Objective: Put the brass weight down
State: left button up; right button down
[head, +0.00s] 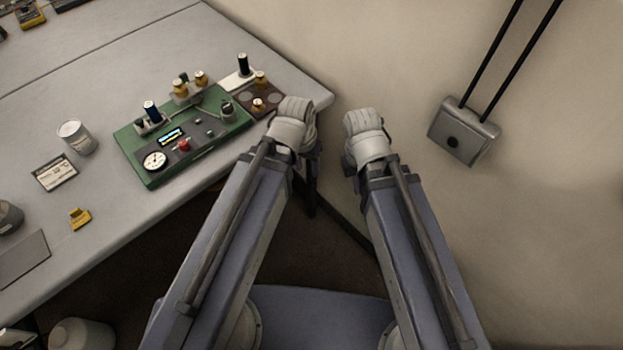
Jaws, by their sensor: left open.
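Small brass weights show in the head view. One (260,78) stands at the back of a dark brown block (272,99) by the table's right corner, and another (258,104) sits at that block's front. Two more brass-coloured pieces (201,78) stand on the green apparatus (205,140). I cannot tell which one the task means. My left gripper (296,109) is at the table's right edge, beside the brown block; its jaws are open and its fingertips are hidden. My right gripper (364,122) is off the table to the right; its fingers are hidden.
The green apparatus carries a dial, a red knob and dark cylinders. A grey can (76,137), a label card (54,173) and a small yellow piece (80,218) lie to its left. A grey box on rods (463,132) is at the right.

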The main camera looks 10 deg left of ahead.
pick_arm(q)
jog(key=s, duration=0.1)
jog(key=s+d+g+y, duration=0.1)
jog(key=s+y, duration=0.1)
jog(key=s, duration=0.1)
jog(key=shift+s+d+g, duration=0.1)
jog(key=shift+d+g, duration=0.2)
jog(key=shift+d, duration=0.05)
